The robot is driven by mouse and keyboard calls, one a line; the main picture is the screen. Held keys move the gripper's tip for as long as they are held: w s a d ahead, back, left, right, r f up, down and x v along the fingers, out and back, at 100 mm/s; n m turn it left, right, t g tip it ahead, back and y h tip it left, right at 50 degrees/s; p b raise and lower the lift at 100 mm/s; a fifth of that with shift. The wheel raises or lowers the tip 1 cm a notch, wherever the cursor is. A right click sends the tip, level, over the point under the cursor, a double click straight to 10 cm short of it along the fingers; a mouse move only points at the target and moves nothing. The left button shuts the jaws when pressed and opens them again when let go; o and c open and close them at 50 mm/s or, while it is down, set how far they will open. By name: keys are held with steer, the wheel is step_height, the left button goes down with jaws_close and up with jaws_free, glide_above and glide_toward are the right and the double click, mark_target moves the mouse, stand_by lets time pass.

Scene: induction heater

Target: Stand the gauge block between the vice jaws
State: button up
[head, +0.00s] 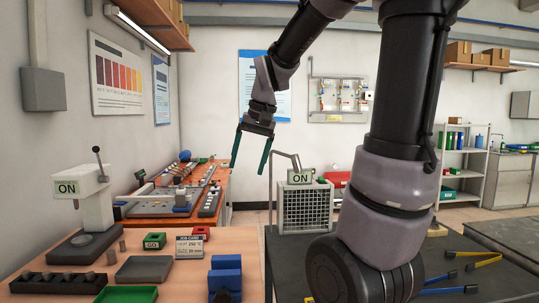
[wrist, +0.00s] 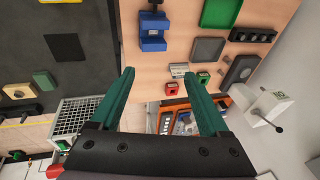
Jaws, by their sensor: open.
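The blue vice (head: 225,263) stands at the front right of the wooden bench in the head view, its bottom cut off by the frame. In the wrist view the vice (wrist: 153,44) is at the top centre, with a gap between its blue jaws. I cannot make out a block standing in that gap. I cannot tell for sure which piece is the gauge block; small grey pieces (head: 112,257) stand near the press. My gripper (head: 248,170) is open and empty, raised above and behind the bench. Its green fingers are spread wide in the wrist view (wrist: 157,75).
A job card (head: 189,246), a green box (head: 154,240) and a red box (head: 200,232) sit behind the vice. A grey plate (head: 144,269), green tray (head: 127,294) and dark rack (head: 58,283) lie left. A white press (head: 96,200) stands at the left. A dark table (wrist: 45,50) adjoins the bench.

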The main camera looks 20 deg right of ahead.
steer(key=s+d+r+t, duration=0.1)
steer(key=s+r+t, duration=0.2)
steer(key=s, duration=0.8)
steer(key=shift+s+r+t, duration=0.25)
steer(key=shift+t, duration=0.35)
